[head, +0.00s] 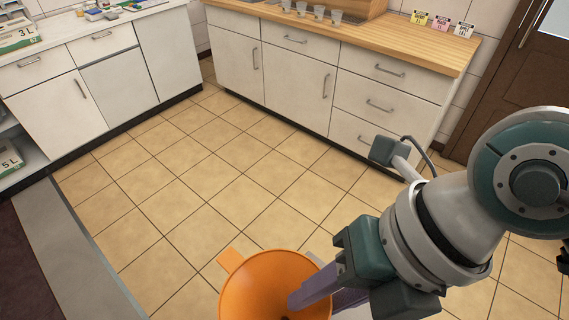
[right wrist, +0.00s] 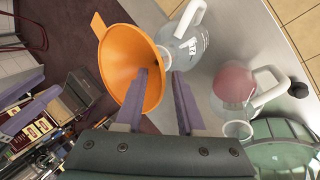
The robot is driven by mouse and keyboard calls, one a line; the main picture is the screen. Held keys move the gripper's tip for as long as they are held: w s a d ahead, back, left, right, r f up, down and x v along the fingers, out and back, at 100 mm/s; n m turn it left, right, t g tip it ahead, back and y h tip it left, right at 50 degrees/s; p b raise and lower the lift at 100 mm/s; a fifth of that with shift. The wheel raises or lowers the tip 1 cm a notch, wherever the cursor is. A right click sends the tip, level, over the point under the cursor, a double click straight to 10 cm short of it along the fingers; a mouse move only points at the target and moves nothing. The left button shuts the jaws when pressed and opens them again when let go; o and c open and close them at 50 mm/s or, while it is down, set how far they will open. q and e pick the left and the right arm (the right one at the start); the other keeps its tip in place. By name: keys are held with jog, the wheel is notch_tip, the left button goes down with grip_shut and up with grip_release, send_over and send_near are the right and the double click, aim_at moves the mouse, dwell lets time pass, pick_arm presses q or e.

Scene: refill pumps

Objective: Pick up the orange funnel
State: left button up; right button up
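The orange funnel (head: 258,282) is at the bottom of the head view, its wide mouth facing up and its tab at the upper left. It also shows in the right wrist view (right wrist: 118,55). My right gripper (head: 330,292) is at the funnel's right side. In the right wrist view, one lavender finger reaches inside the mouth and the other is outside the rim, with a gap between them. Contact with the funnel wall is unclear. The funnel's spout is hidden. Lavender finger-like pieces (right wrist: 32,108) at the left may belong to my left gripper.
In the right wrist view, a clear jug (right wrist: 186,48) stands close beside the funnel on a grey surface.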

jog(key=shift+x, duration=0.75)
jog(key=shift+c, duration=0.4)
grip_shut()
dwell(0.5)
